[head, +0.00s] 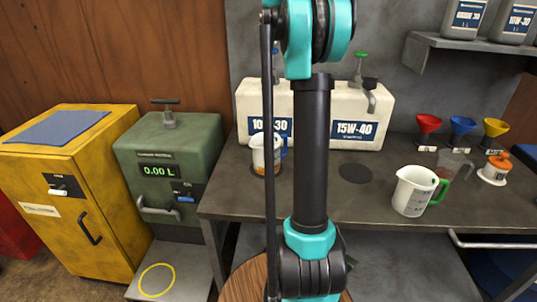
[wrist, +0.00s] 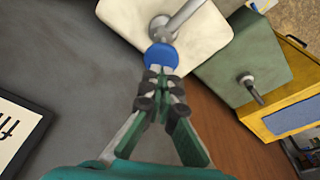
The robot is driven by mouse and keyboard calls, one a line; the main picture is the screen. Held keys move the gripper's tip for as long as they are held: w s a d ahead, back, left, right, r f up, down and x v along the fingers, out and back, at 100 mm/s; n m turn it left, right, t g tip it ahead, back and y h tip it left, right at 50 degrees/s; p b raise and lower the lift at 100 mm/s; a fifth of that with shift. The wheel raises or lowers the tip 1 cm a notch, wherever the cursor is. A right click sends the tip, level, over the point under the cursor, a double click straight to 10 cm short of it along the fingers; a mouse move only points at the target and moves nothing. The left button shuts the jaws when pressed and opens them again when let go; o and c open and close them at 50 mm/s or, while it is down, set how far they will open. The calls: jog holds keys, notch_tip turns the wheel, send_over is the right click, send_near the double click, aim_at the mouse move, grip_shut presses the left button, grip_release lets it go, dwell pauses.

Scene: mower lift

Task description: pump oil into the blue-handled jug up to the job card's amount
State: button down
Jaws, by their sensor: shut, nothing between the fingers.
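The blue-handled jug (head: 259,153) stands on the bench in front of the left oil tank (head: 246,97), whose label is partly hidden by my arm. Some amber oil shows low in the jug; its exact level is unclear. In the wrist view the blue pump knob (wrist: 161,57) sits on top of the cream tank (wrist: 205,45), with a grey spout (wrist: 186,17) beside it. My gripper (wrist: 158,72) is shut and empty, its fingertips right at the knob, seemingly touching it. I cannot make out the job card.
A green-handled jug (head: 413,191) stands right on the bench (head: 310,206), near a dark disc (head: 355,173). The 15W-40 tank (head: 358,102) has a green-topped pump. A green box (head: 170,165) reads 0.00 L, beside a yellow cabinet (head: 75,195). Coloured funnels (head: 461,126) line the back.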

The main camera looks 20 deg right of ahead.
jog(key=shift+r, duration=3)
